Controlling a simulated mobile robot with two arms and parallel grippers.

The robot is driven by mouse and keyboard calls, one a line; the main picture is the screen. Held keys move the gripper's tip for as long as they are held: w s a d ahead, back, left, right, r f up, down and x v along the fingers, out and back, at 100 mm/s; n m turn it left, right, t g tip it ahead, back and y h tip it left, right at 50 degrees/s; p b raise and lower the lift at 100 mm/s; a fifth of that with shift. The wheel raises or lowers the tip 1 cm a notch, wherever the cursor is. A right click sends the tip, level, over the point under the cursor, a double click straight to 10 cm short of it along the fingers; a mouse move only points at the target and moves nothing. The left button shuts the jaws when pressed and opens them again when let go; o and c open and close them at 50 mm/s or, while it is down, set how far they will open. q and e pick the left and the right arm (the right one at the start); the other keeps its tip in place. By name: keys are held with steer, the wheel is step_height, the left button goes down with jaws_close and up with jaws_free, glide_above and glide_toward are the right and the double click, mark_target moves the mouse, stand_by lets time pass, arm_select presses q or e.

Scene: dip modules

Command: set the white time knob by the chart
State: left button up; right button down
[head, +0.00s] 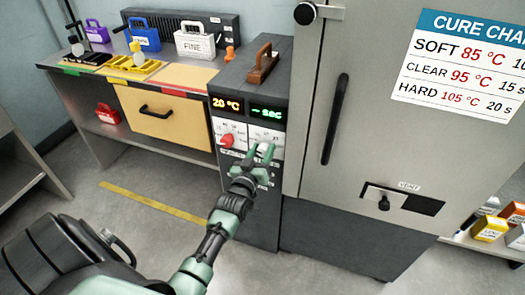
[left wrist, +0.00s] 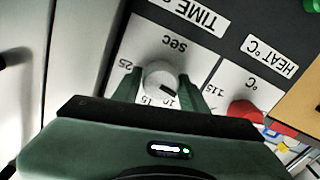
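The white time knob (left wrist: 160,78) is on its white dial plate under the words TIME and sec in the left wrist view. My left gripper (head: 264,153) is at the front of the dark control box (head: 262,189), with its fingers (left wrist: 160,86) on either side of the knob. They look open, with a slight gap on at least one side; contact is unclear. The time display (head: 267,114) shows a dash and sec. The heat display (head: 227,104) reads 20 °C. The red heat knob (head: 227,141) is beside the time knob. The cure chart (head: 465,62) lists SOFT 85 °C, CLEAR 95 °C, HARD 105 °C; CLEAR has 15 s, HARD 20 s; the SOFT time is cut off. My right gripper is not in view.
A grey oven door (head: 370,130) with a dark handle (head: 335,118) stands right of the control box. A workbench with a wooden drawer (head: 165,121) and several labelled containers stands left. Small boxes sit low at right.

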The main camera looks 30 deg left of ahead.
arm_select(q)
jaws_close()
steer(key=shift+m, duration=0.3)
steer(key=shift+m+p, duration=0.45)
steer(key=shift+m, duration=0.45)
steer(key=m, duration=0.3)
steer(key=shift+d+m+p, duration=0.1)
steer(key=shift+m+p, duration=0.2)
steer(key=m, duration=0.4)
steer(key=shift+d+f+m, duration=0.1)
steer(key=shift+m, duration=0.2)
steer(key=m+b, duration=0.1)
steer(key=m, duration=0.3)
steer(key=shift+f+m, duration=0.1)
steer(key=shift+m, duration=0.6)
